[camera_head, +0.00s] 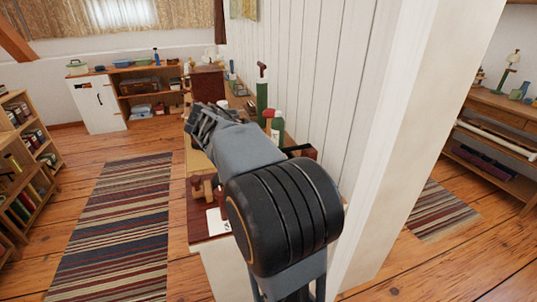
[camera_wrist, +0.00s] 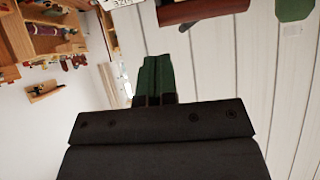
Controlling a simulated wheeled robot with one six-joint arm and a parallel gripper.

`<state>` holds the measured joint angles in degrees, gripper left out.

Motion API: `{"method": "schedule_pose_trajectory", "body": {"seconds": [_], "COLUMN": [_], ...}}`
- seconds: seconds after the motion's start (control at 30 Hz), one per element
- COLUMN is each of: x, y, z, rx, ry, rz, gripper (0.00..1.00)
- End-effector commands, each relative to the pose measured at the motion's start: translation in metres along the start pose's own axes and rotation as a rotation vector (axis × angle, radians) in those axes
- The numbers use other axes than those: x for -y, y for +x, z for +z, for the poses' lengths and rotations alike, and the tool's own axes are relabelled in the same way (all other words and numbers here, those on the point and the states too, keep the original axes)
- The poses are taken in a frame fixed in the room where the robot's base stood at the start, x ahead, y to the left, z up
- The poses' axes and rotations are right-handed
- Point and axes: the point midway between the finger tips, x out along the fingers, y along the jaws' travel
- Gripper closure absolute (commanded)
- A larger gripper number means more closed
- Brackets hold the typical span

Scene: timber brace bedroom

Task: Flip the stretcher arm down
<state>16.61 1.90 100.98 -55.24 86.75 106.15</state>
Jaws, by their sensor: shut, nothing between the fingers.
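My gripper (camera_wrist: 155,70) is shut and empty in the wrist view, its two dark green fingers side by side. In the head view my own arm covers the middle of the narrow table, and the fingertips cannot be made out. A red-brown bar (camera_wrist: 200,9) with a small dark piece under it is at the top of the wrist view, apart from the fingers. A wooden fitting (camera_head: 205,187) stands on a dark red board (camera_head: 199,222) in the head view. I cannot tell which piece is the stretcher arm.
A white card (camera_head: 218,221) lies by the board. Green bottles (camera_head: 262,97) stand along the white plank wall (camera_head: 310,75). A white post (camera_head: 385,150) is close on the right. A bookshelf (camera_head: 22,165) is at left, with a striped rug (camera_head: 118,230) on open floor.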

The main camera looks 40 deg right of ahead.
Motion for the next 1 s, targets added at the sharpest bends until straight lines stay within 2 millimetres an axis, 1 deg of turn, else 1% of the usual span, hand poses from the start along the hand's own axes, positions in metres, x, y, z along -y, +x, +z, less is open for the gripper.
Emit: {"method": "schedule_pose_trajectory", "body": {"seconds": [0.03,0.1,0.3,0.5,1.0], "x": [0.000,-0.001,-0.001,-0.001,-0.001], "y": [0.005,0.006,0.010,0.011,0.010], "z": [0.013,0.017,0.026,0.029,0.029], "rx": [-0.028,-0.050,-0.045,-0.044,-0.043], "ry": [-0.004,-0.004,-0.004,-0.005,-0.005], "rz": [-0.002,-0.002,0.000,0.000,0.000], "gripper": [1.00,1.00,1.00,1.00,1.00]}}
